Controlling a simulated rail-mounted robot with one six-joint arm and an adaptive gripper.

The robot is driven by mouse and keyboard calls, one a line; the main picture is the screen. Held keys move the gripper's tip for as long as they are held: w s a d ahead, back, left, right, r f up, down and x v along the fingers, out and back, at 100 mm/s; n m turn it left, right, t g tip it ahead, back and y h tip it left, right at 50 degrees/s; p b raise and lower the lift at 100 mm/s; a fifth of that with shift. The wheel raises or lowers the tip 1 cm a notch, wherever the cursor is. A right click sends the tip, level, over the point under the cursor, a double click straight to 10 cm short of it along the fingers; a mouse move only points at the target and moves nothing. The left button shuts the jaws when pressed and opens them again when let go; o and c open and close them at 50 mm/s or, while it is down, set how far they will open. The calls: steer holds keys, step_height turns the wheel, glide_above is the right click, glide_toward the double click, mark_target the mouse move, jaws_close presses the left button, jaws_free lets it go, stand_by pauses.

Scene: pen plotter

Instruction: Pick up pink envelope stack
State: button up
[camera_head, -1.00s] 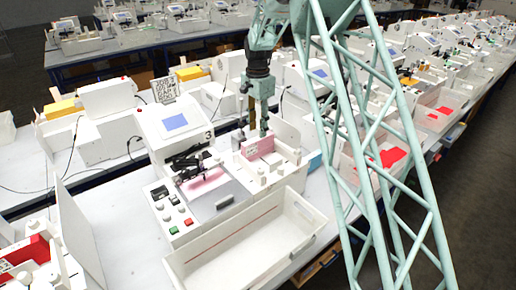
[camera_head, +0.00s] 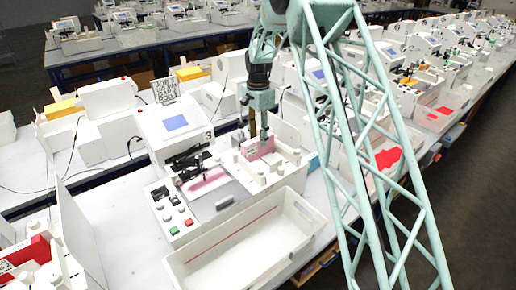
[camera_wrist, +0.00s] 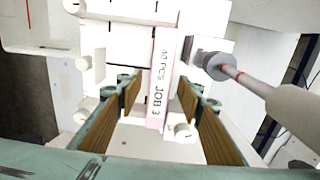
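The pink envelope stack (camera_head: 262,148) stands upright in a white holder on the plotter station. In the wrist view the stack (camera_wrist: 164,85) shows its narrow edge with a white label reading "40 PCS JOB 3". My gripper (camera_head: 257,137) points down at the stack from above. In the wrist view my gripper (camera_wrist: 158,94) is open, with brown-padded fingers on either side of the stack's line. Gaps show between the pads and the stack. How deep the fingertips reach beside it is hard to tell.
A white open tray (camera_head: 176,262) lies in front of the station. A plotter with a blue screen (camera_head: 176,122) and a black pen mechanism (camera_head: 188,160) over a pink sheet (camera_head: 207,184) stand to the left. A grey cylinder with a rod (camera_wrist: 218,66) is close right of the stack in the wrist view.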

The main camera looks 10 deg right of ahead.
steer(key=shift+f, duration=0.65)
steer(key=c, duration=1)
